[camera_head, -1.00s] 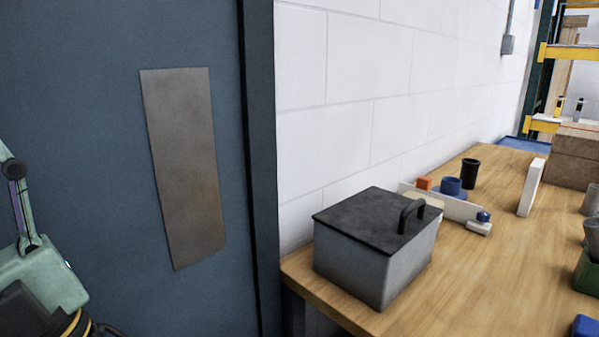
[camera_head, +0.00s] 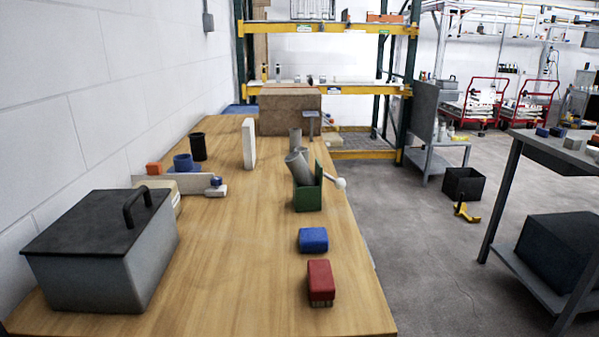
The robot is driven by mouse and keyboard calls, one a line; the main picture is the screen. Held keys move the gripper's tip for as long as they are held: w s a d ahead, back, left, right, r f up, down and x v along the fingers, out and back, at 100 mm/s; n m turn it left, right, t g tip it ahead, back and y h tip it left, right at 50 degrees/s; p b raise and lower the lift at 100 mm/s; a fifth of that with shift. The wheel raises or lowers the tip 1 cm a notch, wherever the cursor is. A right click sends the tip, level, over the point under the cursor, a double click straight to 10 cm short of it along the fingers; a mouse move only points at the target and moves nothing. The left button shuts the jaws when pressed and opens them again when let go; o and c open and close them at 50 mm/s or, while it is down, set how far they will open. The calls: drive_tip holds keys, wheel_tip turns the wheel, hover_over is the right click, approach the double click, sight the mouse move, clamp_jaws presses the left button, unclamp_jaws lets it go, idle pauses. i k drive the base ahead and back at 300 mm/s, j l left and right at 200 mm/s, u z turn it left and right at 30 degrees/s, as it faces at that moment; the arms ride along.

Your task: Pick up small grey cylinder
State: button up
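Several grey cylinder shapes show on the wooden workbench (camera_head: 230,290). One grey cylinder (camera_head: 295,137) stands upright behind a green holder (camera_head: 308,198). Larger grey cylinders (camera_head: 298,165) sit tilted in or against the green holder, and their lower ends are hidden by it. I cannot tell which of them is the small grey cylinder of the task. My gripper is not in view.
A grey box with a black handled lid (camera_head: 95,270) stands at the bench's near left. A blue block (camera_head: 313,239) and a red block (camera_head: 320,281) lie near its right edge. A black cup (camera_head: 198,147) and a white upright slab (camera_head: 248,143) stand farther back. The bench middle is clear.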

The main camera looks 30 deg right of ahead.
sight(295, 162)
drive_tip(key=k+l, duration=0.15)
drive_tip(key=l, duration=0.2)
drive_tip(key=k+l, duration=0.15)
drive_tip(key=l, duration=0.2)
drive_tip(key=k+l, duration=0.1)
drive_tip(key=l, duration=0.2)
drive_tip(key=k+l+z, duration=0.15)
drive_tip(key=l, duration=1.1)
drive_tip(key=i+l, duration=0.1)
drive_tip(key=l, duration=0.25)
drive_tip(key=i+l, duration=0.15)
drive_tip(key=l, duration=0.2)
drive_tip(key=i+l+z, duration=0.1)
drive_tip(key=l, duration=0.25)
drive_tip(key=i+l, duration=0.15)
drive_tip(key=l, duration=0.2)
drive_tip(key=i+l, duration=0.15)
drive_tip(key=l, duration=0.15)
drive_tip(key=l+z, duration=0.05)
